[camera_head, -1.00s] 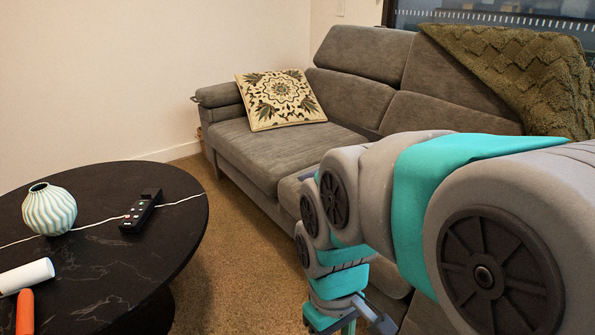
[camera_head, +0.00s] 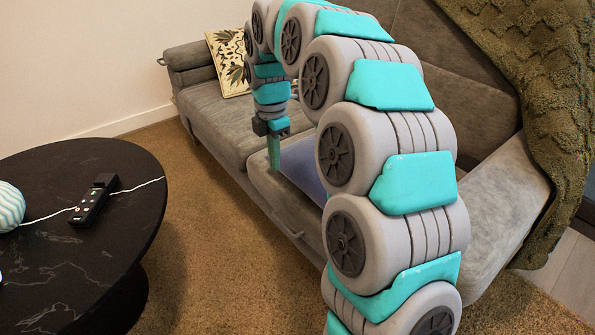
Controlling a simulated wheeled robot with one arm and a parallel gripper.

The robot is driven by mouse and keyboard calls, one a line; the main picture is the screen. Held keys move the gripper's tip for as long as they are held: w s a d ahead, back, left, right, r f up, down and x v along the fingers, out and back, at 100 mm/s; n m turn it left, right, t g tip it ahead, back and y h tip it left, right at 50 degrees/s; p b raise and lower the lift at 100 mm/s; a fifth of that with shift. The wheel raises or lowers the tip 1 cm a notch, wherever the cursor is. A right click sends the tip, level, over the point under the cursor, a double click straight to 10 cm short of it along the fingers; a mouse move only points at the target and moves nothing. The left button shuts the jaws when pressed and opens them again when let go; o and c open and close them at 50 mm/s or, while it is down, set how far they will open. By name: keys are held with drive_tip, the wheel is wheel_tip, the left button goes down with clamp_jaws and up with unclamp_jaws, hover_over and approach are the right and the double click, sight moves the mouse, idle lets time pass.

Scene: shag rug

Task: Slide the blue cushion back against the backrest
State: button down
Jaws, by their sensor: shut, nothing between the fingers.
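The blue cushion (camera_head: 305,167) lies on the seat of the grey sofa (camera_head: 215,115), mostly hidden behind my arm; only its left part shows. The sofa's backrest (camera_head: 435,55) rises behind my arm. My gripper (camera_head: 274,153) points down with its fingers shut and empty, at the left edge of the visible blue patch, near the front of the seat. I cannot tell whether it touches the cushion.
A patterned cushion (camera_head: 225,65) leans at the sofa's far left end, partly behind my arm. A green throw (camera_head: 550,100) hangs over the right side. A black round table (camera_head: 110,240) with a remote (camera_head: 92,205) and a striped vase (camera_head: 8,207) stands at left.

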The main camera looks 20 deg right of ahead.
drive_tip(key=d+f, duration=0.1)
drive_tip(key=f, duration=0.2)
drive_tip(key=w+d+f, duration=0.1)
drive_tip(key=f, duration=0.2)
drive_tip(key=w+d+f, duration=0.1)
drive_tip(key=d+f, duration=0.1)
drive_tip(key=f, duration=0.2)
drive_tip(key=shift+w, duration=0.1)
idle(0.4)
drive_tip(key=w+d+p, duration=0.1)
drive_tip(key=w+d, duration=0.1)
drive_tip(key=d, duration=0.3)
drive_tip(key=w+d+p, duration=0.2)
drive_tip(key=d, duration=0.3)
drive_tip(key=w+d+p, duration=0.2)
drive_tip(key=d, duration=0.4)
drive_tip(key=shift+w, duration=0.3)
drive_tip(key=shift+r, duration=0.1)
